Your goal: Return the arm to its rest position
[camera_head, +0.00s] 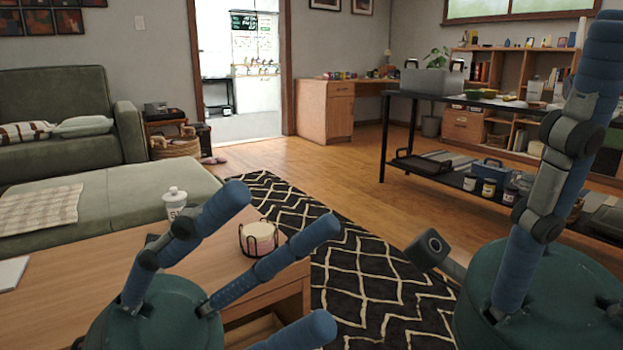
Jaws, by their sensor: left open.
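My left gripper (287,250) is in the lower left of the head view. It has a green palm and blue fingers that are spread apart, with nothing between them. It shows in front of the wooden coffee table (80,290) and covers part of its right side. I cannot tell whether it touches the table. My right gripper (490,215) appears at the lower right, large and close, with a green body, a long blue and grey finger pointing up and a dark grey part on its left. The picture cuts it off, so its opening is unclear.
On the coffee table are a black wire holder with pale round pieces (258,238), a white lidded jar (174,202) and a white sheet (12,272). A patterned rug (375,285) lies beside it. A loaded black shelf table (430,165) stands right.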

